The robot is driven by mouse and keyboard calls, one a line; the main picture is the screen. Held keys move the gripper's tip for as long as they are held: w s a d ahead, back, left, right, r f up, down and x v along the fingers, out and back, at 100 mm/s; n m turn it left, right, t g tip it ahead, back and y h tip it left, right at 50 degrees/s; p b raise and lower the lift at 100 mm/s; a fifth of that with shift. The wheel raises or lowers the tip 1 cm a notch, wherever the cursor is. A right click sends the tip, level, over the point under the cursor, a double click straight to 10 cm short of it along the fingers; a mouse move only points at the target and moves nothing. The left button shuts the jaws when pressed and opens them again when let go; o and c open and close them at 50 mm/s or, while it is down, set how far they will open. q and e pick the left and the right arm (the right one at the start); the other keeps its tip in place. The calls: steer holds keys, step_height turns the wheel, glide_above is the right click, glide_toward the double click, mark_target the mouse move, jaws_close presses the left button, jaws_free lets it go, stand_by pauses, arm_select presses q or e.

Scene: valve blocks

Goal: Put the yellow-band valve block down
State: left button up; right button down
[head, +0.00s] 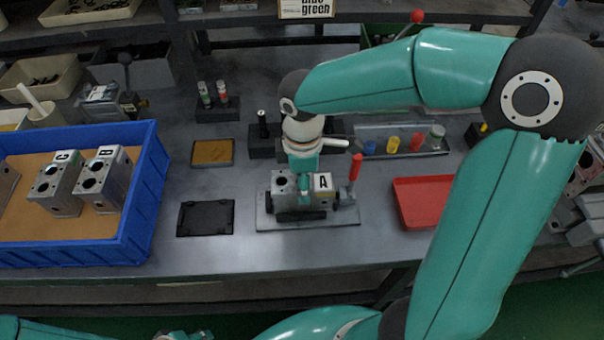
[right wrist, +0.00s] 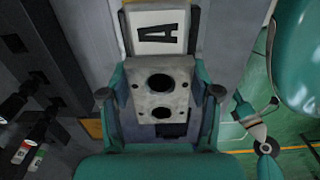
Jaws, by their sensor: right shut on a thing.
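A grey valve block marked A (head: 284,187) sits at the metal fixture (head: 266,222) in the middle of the bench. No yellow band shows on it. My right gripper (head: 304,178) comes down on it from above. In the right wrist view, my right gripper (right wrist: 160,97) has a finger on each side of the block (right wrist: 176,75), whose face has two dark holes, with the A label at its top. Whether the block's underside touches the fixture is hidden.
A red-handled clamp (head: 355,168) stands at the fixture's right. A blue tray (head: 146,200) with blocks marked B and C is at the left. A black mat (head: 206,218) and red tray (head: 424,203) flank the fixture. Small coloured parts stand behind.

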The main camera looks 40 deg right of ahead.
steer(key=shift+r, duration=0.1)
steer(key=shift+c, duration=1.2)
jaws_free()
step_height(320, 180, up, 12)
steer(key=p, duration=0.1)
